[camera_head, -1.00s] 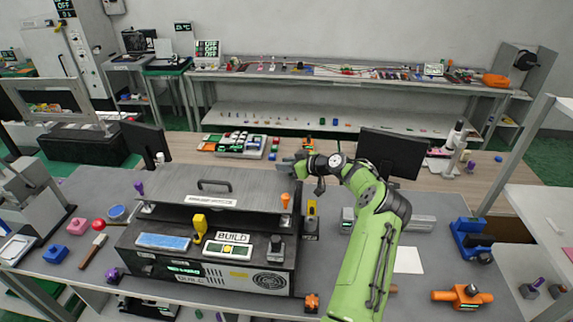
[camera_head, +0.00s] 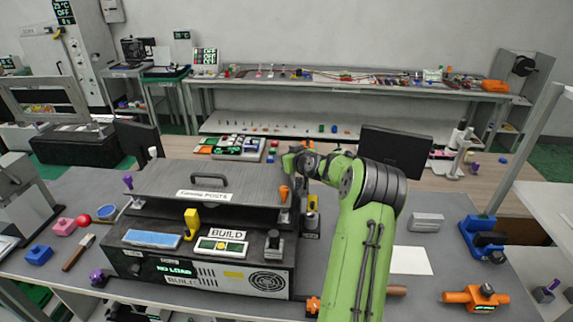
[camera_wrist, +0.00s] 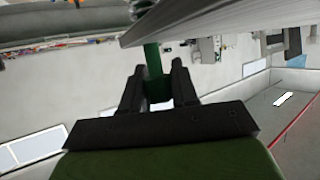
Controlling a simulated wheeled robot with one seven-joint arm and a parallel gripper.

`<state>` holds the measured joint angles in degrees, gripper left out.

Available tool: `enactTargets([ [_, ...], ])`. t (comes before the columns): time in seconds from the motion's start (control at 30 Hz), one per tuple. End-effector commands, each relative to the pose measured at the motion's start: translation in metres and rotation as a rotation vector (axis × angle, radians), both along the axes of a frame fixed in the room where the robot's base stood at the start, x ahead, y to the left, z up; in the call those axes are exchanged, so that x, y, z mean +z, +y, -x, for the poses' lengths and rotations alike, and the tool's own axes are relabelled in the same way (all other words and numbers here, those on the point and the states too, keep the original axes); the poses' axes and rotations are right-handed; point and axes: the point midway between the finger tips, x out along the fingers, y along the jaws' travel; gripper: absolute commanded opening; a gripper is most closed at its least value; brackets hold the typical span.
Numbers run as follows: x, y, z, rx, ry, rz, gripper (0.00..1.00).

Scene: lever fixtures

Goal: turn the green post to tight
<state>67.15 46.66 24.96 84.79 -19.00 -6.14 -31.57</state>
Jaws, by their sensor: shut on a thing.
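The green post (camera_wrist: 152,60) shows in the wrist view, running down from a grey plate edge to between the two dark fingers. My gripper (camera_wrist: 158,78) is shut on the green post. In the head view my gripper (camera_head: 291,162) is at the back right corner of the grey plate (camera_head: 160,180) labelled for clamping posts. The green post cannot be made out there, and my wrist and arm cover that area. How far the post is turned cannot be told.
An orange post (camera_head: 284,193) stands at the plate's front right corner and a purple post (camera_head: 128,182) at its left. A yellow handle (camera_head: 191,222) stands in front. A dark monitor (camera_head: 397,150) is right of my arm.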

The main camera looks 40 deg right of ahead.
Motion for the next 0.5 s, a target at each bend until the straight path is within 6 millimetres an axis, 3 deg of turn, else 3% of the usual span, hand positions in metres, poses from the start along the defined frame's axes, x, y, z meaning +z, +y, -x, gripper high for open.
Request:
enactTargets([
  [0.5, -0.0001, -0.0009, 0.0007, -0.051, 0.004, -0.002, 0.00],
])
